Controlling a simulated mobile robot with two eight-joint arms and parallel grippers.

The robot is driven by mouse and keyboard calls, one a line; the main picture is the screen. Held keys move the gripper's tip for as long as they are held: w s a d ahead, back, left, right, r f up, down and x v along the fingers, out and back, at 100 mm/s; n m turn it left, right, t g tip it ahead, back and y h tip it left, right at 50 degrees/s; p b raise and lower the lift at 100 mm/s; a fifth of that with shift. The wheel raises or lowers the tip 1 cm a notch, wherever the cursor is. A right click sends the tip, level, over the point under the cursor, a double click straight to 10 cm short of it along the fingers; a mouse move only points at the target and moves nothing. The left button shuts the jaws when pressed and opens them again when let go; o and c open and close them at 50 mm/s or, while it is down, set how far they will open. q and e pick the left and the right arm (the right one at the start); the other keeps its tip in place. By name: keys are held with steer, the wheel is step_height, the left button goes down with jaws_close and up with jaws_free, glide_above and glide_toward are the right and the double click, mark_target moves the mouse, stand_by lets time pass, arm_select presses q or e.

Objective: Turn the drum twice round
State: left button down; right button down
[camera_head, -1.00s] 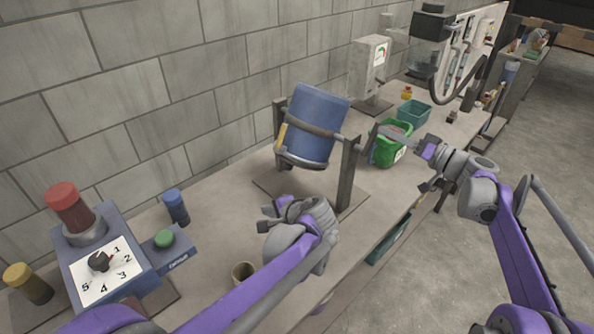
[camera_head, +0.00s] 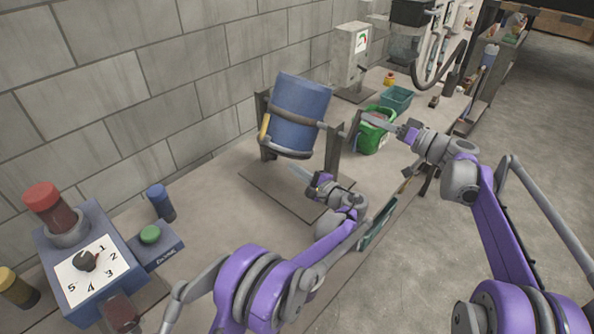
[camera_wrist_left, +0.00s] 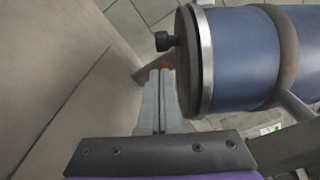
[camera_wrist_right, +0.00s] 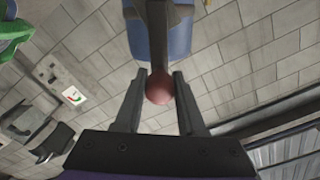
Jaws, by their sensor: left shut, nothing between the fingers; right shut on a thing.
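The blue drum (camera_head: 300,112) hangs tilted in a grey frame between two posts (camera_head: 333,150) on the bench. It also shows in the left wrist view (camera_wrist_left: 240,60), with a metal rim and a dark knob on its end, and partly in the right wrist view (camera_wrist_right: 178,38). My right gripper (camera_head: 372,121) is shut on the reddish crank knob (camera_wrist_right: 159,88) at the end of the dark crank arm (camera_wrist_right: 158,35). The knob is hidden in the head view. My left gripper (camera_head: 299,173) is shut and empty, low beside the drum's lower end; its fingers (camera_wrist_left: 157,78) appear apart from the drum.
A green bucket (camera_head: 373,136) stands right of the frame, with a teal bin (camera_head: 396,98) and a gauge box (camera_head: 350,52) behind. A control box with a numbered dial (camera_head: 91,270) and a green button (camera_head: 150,234) sit at the left. The wall closes the back.

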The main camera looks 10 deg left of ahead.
arm_select(q)
steer(key=x, duration=0.6)
steer(key=shift+w+a, duration=0.2)
steer(key=shift+a, duration=0.05)
arm_select(e)
steer(key=shift+w+d, duration=0.1)
steer(key=shift+w, duration=0.05)
arm_select(q)
steer(key=shift+s+a+r+m, duration=0.3)
steer(key=shift+s+r, duration=0.1)
steer(key=shift+s, duration=0.25)
arm_select(e)
steer(key=c, duration=0.5)
jaws_free()
